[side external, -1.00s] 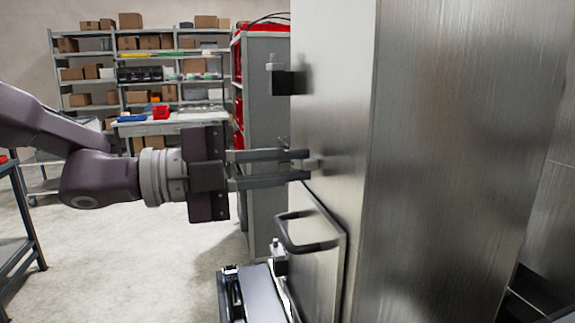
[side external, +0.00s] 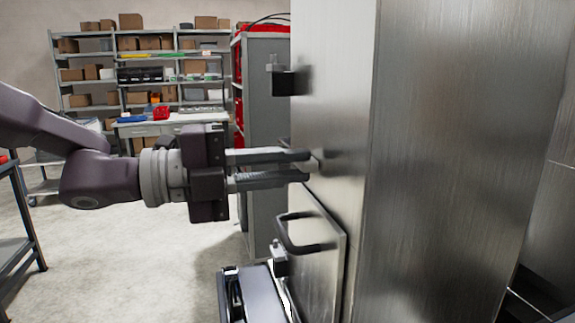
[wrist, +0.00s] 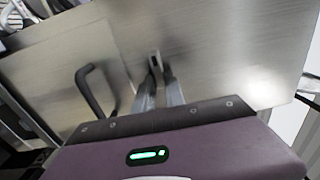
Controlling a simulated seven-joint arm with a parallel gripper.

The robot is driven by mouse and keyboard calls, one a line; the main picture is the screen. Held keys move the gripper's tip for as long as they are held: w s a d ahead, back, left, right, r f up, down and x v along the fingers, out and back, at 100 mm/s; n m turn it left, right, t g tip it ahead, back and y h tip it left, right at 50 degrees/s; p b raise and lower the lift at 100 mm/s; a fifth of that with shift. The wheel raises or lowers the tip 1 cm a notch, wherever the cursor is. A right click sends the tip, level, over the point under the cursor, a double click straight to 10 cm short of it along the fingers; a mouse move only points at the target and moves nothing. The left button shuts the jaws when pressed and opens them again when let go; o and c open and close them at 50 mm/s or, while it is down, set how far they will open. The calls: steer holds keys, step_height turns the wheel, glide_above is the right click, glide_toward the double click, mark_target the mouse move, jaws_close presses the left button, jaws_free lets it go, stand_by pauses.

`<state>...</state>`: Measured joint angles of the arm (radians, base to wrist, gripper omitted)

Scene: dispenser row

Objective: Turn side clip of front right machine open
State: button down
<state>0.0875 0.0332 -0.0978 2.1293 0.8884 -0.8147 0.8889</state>
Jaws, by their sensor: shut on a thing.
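The front right machine (side external: 440,160) is a tall brushed-steel cabinet at the right of the side view; its steel front also fills the wrist view (wrist: 215,50). My gripper (side external: 307,165) reaches in horizontally from the left with its fingertips at the machine's front face. In the wrist view my gripper (wrist: 160,75) is shut on the small side clip (wrist: 154,58), a dark upright piece between the fingertips. In the side view the fingers mostly hide the clip, so its exact angle is hard to tell.
Below my gripper is a steel panel with a dark bar handle (side external: 305,235), also in the wrist view (wrist: 90,90). A dark bracket (side external: 288,80) juts out above. A grey cabinet (side external: 265,140) and shelves (side external: 150,70) stand behind.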

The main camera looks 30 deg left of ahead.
steer(key=c, duration=1.4)
jaws_free()
steer(key=v, duration=0.7)
steer(key=shift+s, duration=0.1)
